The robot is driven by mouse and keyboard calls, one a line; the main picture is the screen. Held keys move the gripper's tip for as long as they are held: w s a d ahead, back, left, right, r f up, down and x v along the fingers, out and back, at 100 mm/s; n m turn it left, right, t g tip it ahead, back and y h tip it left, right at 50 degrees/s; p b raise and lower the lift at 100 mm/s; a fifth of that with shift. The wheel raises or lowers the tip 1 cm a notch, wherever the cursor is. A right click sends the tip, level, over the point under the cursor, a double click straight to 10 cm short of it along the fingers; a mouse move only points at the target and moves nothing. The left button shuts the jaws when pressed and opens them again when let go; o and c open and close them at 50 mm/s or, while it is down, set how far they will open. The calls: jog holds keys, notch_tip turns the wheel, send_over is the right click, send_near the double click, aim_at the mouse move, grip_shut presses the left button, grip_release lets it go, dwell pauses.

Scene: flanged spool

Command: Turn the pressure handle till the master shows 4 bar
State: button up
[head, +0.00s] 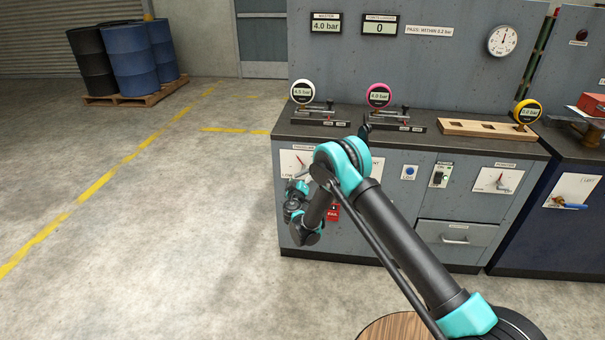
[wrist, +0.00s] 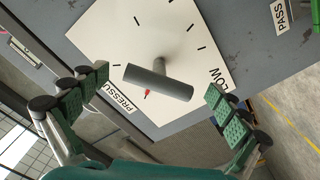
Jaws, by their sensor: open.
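The master display (head: 326,23) on the back panel reads 4.0 bar. The pressure handle (wrist: 160,83) is a grey T-shaped bar on a white dial plate (wrist: 185,40) in the wrist view. A red pointer mark shows beside it, between the "PRESSU…" lettering and the "LOW" label. My gripper (wrist: 158,90) is open, with one green-padded finger on each side of the handle and visible gaps to both. In the head view, my gripper (head: 298,198) is at the bench's left front, in front of a white dial plate (head: 291,162); the arm hides part of that area.
On the bench top (head: 455,143) stand a white gauge (head: 303,92), a pink gauge (head: 379,95) and a yellow gauge (head: 527,112) by a wooden rack (head: 470,128). A red tag (head: 333,213) hangs beside my arm. Floor at the left is clear up to blue barrels (head: 130,60).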

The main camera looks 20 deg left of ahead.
aim_at(302, 175)
jog(key=v, duration=0.5)
jog(key=shift+s+d, duration=0.15)
jog(key=shift+s, duration=0.25)
jog(key=w+d+r+m+g+h, duration=0.1)
jog(key=w+d+r+m+h, duration=0.3)
jog(key=d, duration=0.6)
jog(key=w+d+r+g+h, duration=0.1)
jog(key=w+d+r, duration=0.2)
jog(key=d+r, duration=0.5)
jog(key=s+d+r+m+g+h, duration=0.1)
jog(key=s+d+r+m+g, duration=0.15)
jog(key=d, duration=0.95)
jog(key=s+d+r+m+g+h, duration=0.1)
jog(key=s+d+r+g+h, duration=0.2)
jog(key=d, duration=0.9)
jog(key=s+d+m+g+y, duration=0.2)
jog(key=s+d+g, duration=0.1)
jog(key=s+d, duration=1.05)
jog(key=s+d+f+m+g+y, duration=0.1)
jog(key=s+f, duration=0.1)
jog(key=s, duration=0.8)
jog(key=s+f+g+y, duration=0.1)
jog(key=s+f, duration=0.1)
jog(key=s, duration=0.9)
jog(key=shift+s+d+f+m+g+y, duration=0.2)
jog(key=shift+d+m+g+y, duration=0.1)
jog(key=shift+d+m+g, duration=0.1)
